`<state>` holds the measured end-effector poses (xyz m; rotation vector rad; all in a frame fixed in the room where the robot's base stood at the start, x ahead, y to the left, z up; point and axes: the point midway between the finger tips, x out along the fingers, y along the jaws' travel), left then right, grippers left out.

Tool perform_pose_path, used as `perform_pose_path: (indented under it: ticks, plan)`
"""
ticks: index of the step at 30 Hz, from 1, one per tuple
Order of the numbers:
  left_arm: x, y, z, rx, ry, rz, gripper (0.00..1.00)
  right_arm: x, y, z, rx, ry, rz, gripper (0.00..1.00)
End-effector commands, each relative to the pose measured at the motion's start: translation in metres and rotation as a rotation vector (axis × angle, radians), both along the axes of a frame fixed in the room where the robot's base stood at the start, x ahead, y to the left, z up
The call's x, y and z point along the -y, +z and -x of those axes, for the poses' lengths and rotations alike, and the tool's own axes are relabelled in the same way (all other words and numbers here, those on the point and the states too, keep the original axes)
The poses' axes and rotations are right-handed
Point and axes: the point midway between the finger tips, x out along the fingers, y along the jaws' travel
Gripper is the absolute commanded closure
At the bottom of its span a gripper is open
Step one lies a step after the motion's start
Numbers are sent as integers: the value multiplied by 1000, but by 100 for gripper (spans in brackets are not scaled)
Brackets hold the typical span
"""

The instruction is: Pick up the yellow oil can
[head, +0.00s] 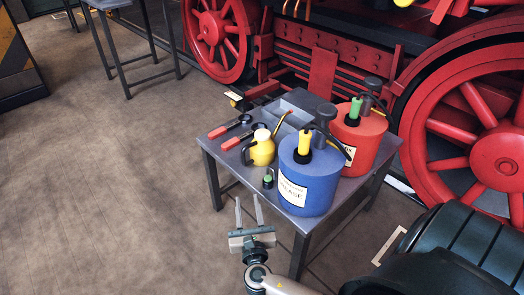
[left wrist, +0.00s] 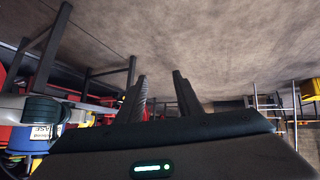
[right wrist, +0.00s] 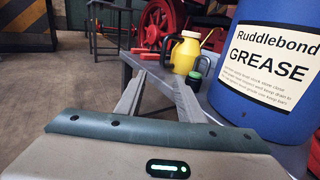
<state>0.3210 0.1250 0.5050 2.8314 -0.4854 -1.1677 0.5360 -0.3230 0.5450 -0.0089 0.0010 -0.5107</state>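The yellow oil can (head: 262,151) stands upright on the small grey table, with a cream-coloured cap and a long thin spout pointing up to the right. It also shows in the right wrist view (right wrist: 184,54), beyond my fingertips. My right gripper (head: 248,199) is open and empty in front of the table's near left edge, short of the can and apart from it. In the right wrist view its two fingers (right wrist: 154,76) are spread with nothing between them. My left gripper (left wrist: 159,75) shows only in the left wrist view, open and empty, away from the can.
On the table (head: 213,170), a blue grease drum (head: 308,187) stands right of the can, with a red drum (head: 365,140) behind. A small green-topped bottle (head: 268,180) stands in front of the can. Red-handled tools (head: 231,143) lie left. A red-wheeled locomotive (head: 470,150) stands behind.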

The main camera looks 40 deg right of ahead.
Motion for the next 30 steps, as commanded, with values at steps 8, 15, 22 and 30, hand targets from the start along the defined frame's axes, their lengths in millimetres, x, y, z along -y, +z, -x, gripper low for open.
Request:
perform_pose_path:
  ticks: [8,15,22,30]
  plan:
    - [2,2,-4,24,0,6,68,10,0,-17,1,0,0,66]
    - [7,11,-14,97,1,22,68,30,-1,-52,1,-1,0,66]
    - [13,23,-24,184,0,45,68,50,-1,-87,1,-1,0,66]
    - [17,33,-31,244,2,60,68,60,-1,-106,0,0,-1,66]
